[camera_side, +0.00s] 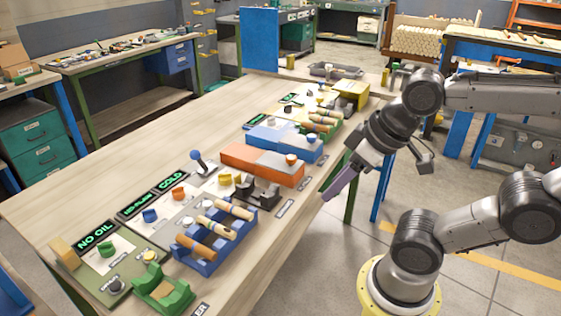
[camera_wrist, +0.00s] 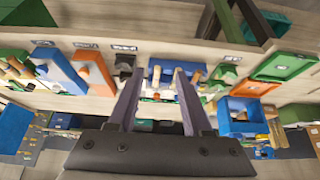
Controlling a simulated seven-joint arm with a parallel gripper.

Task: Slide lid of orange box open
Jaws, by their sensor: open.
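The orange box (camera_side: 238,156) is a long low block lying on the wooden bench. Its left top is orange, and its right top is a grey panel (camera_side: 272,160) with a small pale-and-orange knob (camera_side: 291,160). I cannot tell how far its lid is shut. The box also shows in the wrist view (camera_wrist: 93,72), left of my fingers. My gripper (camera_side: 328,196) hangs past the bench's right edge, apart from the box and to its right. In the wrist view its two purple fingers (camera_wrist: 157,72) are spread with nothing held between them.
A similar blue box (camera_side: 268,136) stands just behind the orange one. Dark grey blocks (camera_side: 257,191) and a blue rack (camera_side: 215,250) of wooden-handled pieces stand in front. A blue-handled lever (camera_side: 198,162) rises at left. The bench's left half (camera_side: 110,150) is mostly clear.

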